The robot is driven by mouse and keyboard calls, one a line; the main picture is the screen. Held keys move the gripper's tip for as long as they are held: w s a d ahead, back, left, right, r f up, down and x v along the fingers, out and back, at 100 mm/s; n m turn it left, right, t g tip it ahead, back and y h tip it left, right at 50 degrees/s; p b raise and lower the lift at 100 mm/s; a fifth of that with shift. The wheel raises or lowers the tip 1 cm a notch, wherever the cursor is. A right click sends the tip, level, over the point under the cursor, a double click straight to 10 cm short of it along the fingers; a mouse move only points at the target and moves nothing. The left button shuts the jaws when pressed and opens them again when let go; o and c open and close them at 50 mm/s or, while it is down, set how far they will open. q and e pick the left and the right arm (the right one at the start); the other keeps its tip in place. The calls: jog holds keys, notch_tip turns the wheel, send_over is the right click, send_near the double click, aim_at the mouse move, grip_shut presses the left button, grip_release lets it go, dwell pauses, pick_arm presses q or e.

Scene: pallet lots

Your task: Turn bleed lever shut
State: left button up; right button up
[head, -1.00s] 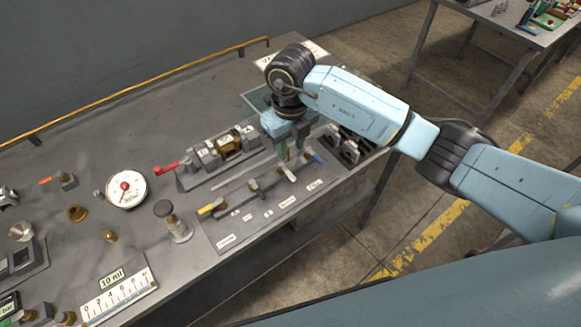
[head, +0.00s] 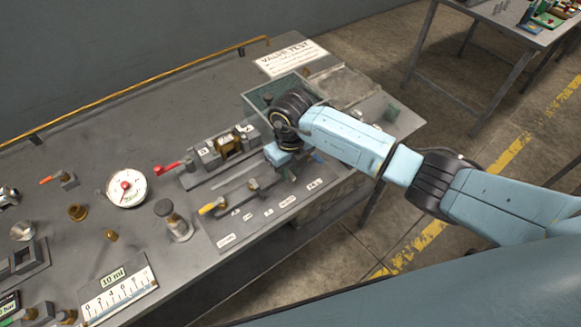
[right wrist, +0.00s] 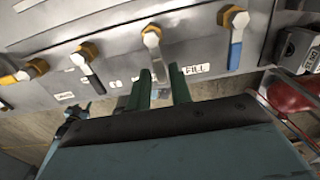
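My right gripper (right wrist: 161,70) reaches down to a row of levers on the bench-top panel (head: 222,225). In the right wrist view its two green fingers stand apart, with a white-handled lever (right wrist: 154,46) between their tips; whether they touch it is unclear. To the right is a blue-handled lever (right wrist: 236,48), with a FILL label (right wrist: 196,69) between the two. To the left are a dark-handled lever (right wrist: 87,68) and a yellow-handled lever (right wrist: 24,73). I cannot read which label says bleed. In the head view my wrist hides part of the row. My left gripper is out of view.
Behind the row stands a valve block (head: 228,147) with a red handle (head: 168,167). A round gauge (head: 126,187) and a black-knobbed post (head: 172,215) are to its left. A VALVE TEST sign (head: 291,58) lies at the back right.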

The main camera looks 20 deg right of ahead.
grip_shut()
jog(key=shift+a+m, duration=0.15)
jog(key=shift+m, duration=0.15)
jog(key=m, duration=0.2)
jog(key=a+m+p, duration=0.1)
jog(key=shift+s+a+m, duration=0.1)
jog(key=shift+m, duration=0.3)
jog(key=m, duration=0.1)
jog(key=a+m, duration=0.1)
jog(key=m, duration=0.2)
jog(key=shift+w+a+p, duration=0.2)
jog(key=shift+a+p, duration=0.1)
jog(key=shift+p, duration=0.05)
jog(key=m, duration=0.1)
jog(key=a+m, duration=0.1)
jog(key=m, duration=0.1)
jog(key=w+m, duration=0.1)
jog(key=m, duration=0.1)
jog(key=shift+a, duration=0.15)
jog(key=shift+w+a+m+p, duration=0.25)
jog(key=shift+w+m, duration=0.1)
jog(key=shift+m, duration=0.75)
jog(key=shift+w+a+m+p, duration=0.1)
jog(key=shift+w+m+p, duration=0.15)
jog(key=shift+m, duration=0.85)
jog(key=shift+w, duration=0.1)
